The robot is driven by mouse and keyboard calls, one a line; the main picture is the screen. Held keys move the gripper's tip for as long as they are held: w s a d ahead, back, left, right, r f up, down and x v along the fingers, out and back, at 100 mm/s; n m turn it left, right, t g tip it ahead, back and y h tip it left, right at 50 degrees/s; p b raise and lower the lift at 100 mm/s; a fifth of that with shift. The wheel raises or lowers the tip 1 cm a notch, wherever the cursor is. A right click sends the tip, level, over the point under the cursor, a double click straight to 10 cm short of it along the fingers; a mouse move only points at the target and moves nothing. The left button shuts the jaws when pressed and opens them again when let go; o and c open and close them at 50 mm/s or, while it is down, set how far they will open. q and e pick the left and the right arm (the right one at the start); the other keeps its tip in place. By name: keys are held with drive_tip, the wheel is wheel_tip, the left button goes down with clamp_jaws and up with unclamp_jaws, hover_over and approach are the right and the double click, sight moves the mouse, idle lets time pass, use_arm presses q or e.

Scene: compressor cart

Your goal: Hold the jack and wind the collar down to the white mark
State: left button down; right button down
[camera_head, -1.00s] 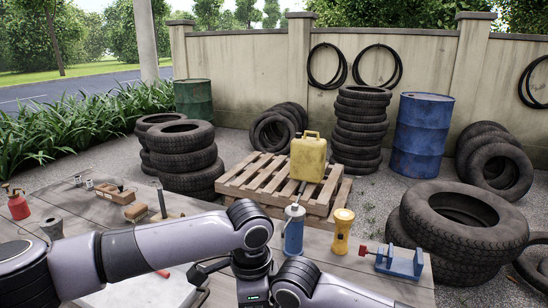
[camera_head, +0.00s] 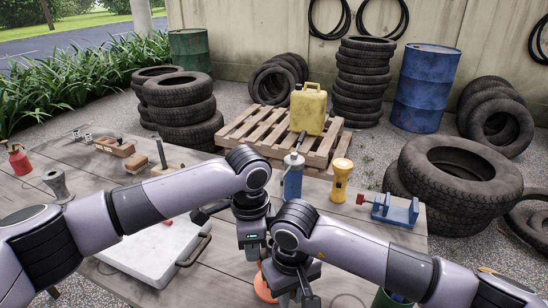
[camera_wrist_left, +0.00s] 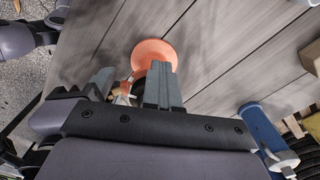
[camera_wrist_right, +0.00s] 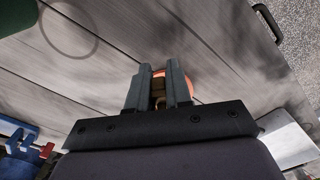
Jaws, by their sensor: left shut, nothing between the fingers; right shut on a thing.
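The jack's round orange base (camera_head: 264,287) shows in part at the front of the table in the head view. It also shows beyond the fingers in the left wrist view (camera_wrist_left: 152,52). My right gripper (camera_head: 293,298) is shut on a brownish part of the jack (camera_wrist_right: 158,88), seen between its fingers in the right wrist view. I cannot tell whether this part is the collar. My left gripper (camera_head: 252,245) is shut and empty, just left of the right gripper and close to the jack. The white mark is not visible; grippers hide much of the jack.
A white case (camera_head: 155,250) lies left of my grippers. A blue bottle (camera_head: 292,180), a yellow flashlight (camera_head: 341,182) and a blue vise (camera_head: 394,211) stand along the table's far side. A green object (camera_head: 392,299) is at the front right. Bare planks lie right of centre.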

use_arm(q)
drive_tip(key=shift+w+d+r, duration=0.2)
drive_tip(key=shift+w, duration=0.15)
drive_tip(key=shift+w+r, duration=0.1)
use_arm(e)
drive_tip(key=shift+s, duration=0.1)
use_arm(q)
drive_tip(key=shift+a, duration=0.1)
use_arm(e)
drive_tip(key=shift+f, duration=0.1)
use_arm(q)
drive_tip(key=r, duration=0.6)
drive_tip(key=shift+w+a, duration=0.1)
drive_tip(key=shift+a, duration=0.25)
drive_tip(key=shift+f, duration=0.15)
idle(0.3)
